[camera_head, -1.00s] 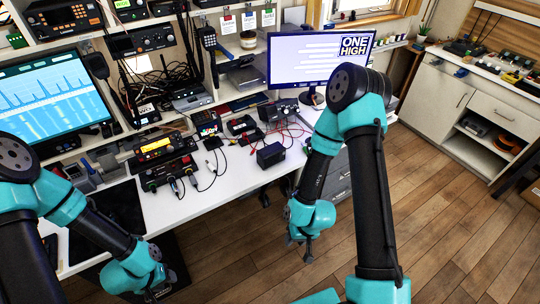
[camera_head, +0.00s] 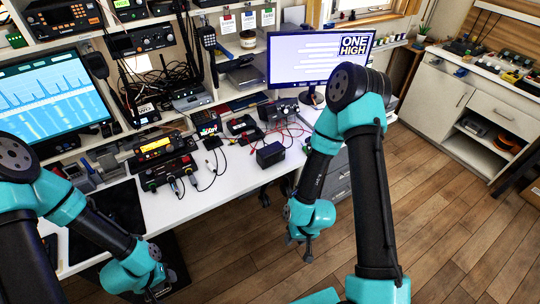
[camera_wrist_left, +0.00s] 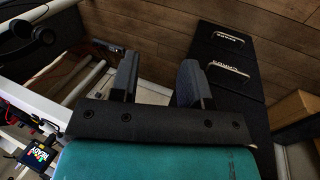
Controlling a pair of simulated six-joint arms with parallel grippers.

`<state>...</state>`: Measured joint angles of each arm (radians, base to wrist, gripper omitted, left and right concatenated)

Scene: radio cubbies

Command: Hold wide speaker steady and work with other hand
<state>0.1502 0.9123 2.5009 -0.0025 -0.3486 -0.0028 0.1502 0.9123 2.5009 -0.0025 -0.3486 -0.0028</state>
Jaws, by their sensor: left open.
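A small black box (camera_head: 270,154) stands on the white desk (camera_head: 228,199) near its front edge; I cannot tell whether it is the wide speaker. No other thing is clearly a wide speaker. My left gripper (camera_wrist_left: 158,82) is open and empty in the left wrist view, its two dark fingers apart. In the head view my left gripper (camera_head: 160,290) is low, in front of the desk edge, and apart from the box. My right gripper (camera_head: 303,250) hangs over the floor, right of and nearer than the box; its fingers are too small to read.
A radio with an orange display (camera_head: 156,147) and cables sits mid-desk. A monitor (camera_head: 318,58) stands at the back right and another screen (camera_head: 52,98) at the left. Black drawers (camera_wrist_left: 228,75) show in the left wrist view. The wooden floor (camera_head: 440,220) at right is clear.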

